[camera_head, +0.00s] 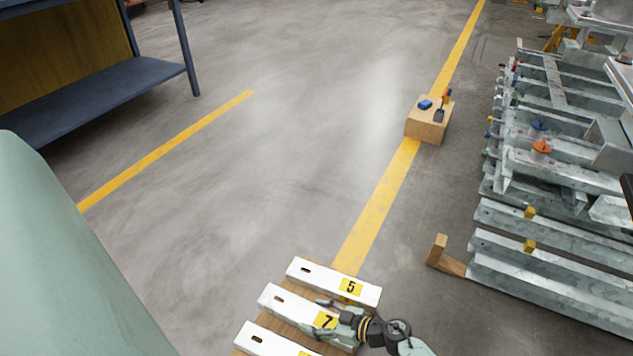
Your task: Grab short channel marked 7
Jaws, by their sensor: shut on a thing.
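The short channel marked 7 (284,299) is a white bar with a dark slot at its left end and a yellow label at its right. It lies on a wooden support at the bottom of the head view. My gripper (338,316) is at its right end, shut on it, and covers part of that end beside the label. The fingertips are small and partly merged with the bar in this view. The channel marked 5 (322,279) lies just behind it. Another white channel (268,341) lies in front, its label cut off by the frame edge.
A wooden block (425,124) with small blue and dark items stands on the yellow floor line. Long grey metal channels (540,290) are stacked at the right, with a wooden bracket (446,262) at their near end. A dark shelf (110,95) stands upper left. The middle floor is clear.

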